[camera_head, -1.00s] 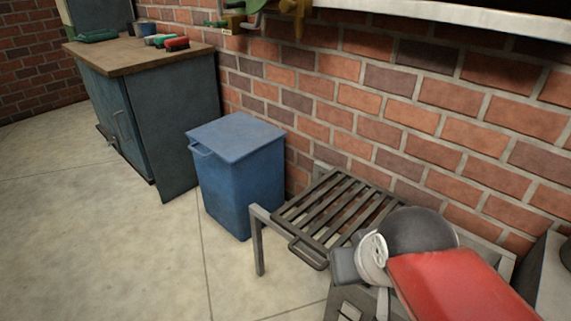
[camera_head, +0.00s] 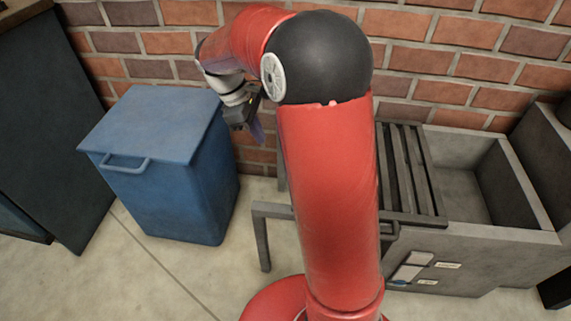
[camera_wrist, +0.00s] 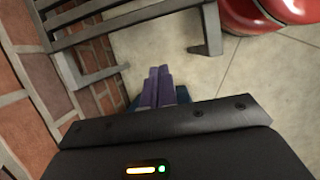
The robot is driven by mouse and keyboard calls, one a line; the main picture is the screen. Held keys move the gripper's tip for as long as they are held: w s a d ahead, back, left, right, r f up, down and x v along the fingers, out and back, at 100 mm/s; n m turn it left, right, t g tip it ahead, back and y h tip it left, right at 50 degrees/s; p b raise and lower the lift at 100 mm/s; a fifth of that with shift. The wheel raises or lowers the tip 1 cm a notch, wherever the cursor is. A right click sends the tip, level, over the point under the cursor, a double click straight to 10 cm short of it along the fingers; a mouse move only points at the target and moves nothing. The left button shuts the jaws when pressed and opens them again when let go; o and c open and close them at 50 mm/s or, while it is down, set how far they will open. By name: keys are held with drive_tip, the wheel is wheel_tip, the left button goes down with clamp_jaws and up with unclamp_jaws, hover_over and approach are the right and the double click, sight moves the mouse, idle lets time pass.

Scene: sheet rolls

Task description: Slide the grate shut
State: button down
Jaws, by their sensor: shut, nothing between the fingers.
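The dark slatted grate (camera_head: 410,175) lies on a grey frame (camera_head: 272,211) at the left part of an open grey box (camera_head: 465,240). Its left part is hidden behind my red arm in the head view. Slats also show at the top left of the wrist view (camera_wrist: 120,12). My gripper (camera_head: 257,131) is shut and empty, to the left of the grate near the wall, beside the blue bin. Its purple fingers (camera_wrist: 158,85) are together in the wrist view, with open floor around them, apart from the grate.
A blue lidded bin (camera_head: 165,165) stands left of the frame, close to my gripper. A brick wall (camera_head: 430,60) runs behind everything. A dark cabinet (camera_head: 45,130) is at the far left. Floor (camera_head: 130,270) is clear in front of the bin.

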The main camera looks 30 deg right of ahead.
sight(403, 181)
drive_tip(key=s+d+f+b, duration=0.2)
drive_tip(key=d+f, duration=0.4)
drive_tip(key=f, duration=0.4)
drive_tip(key=shift+s+d+f, duration=0.25)
drive_tip(key=shift+s+d, duration=0.05)
drive_tip(key=shift+s, duration=0.55)
drive_tip(key=s+d+p, duration=0.2)
drive_tip(key=s+d, duration=0.3)
drive_tip(key=d, duration=0.3)
drive_tip(key=s+d+p, duration=0.2)
drive_tip(key=s+d, duration=0.4)
drive_tip(key=d, duration=0.2)
drive_tip(key=s+d+p, duration=0.2)
drive_tip(key=s+d, duration=0.3)
drive_tip(key=d, duration=0.3)
drive_tip(key=shift+s+d, duration=0.3)
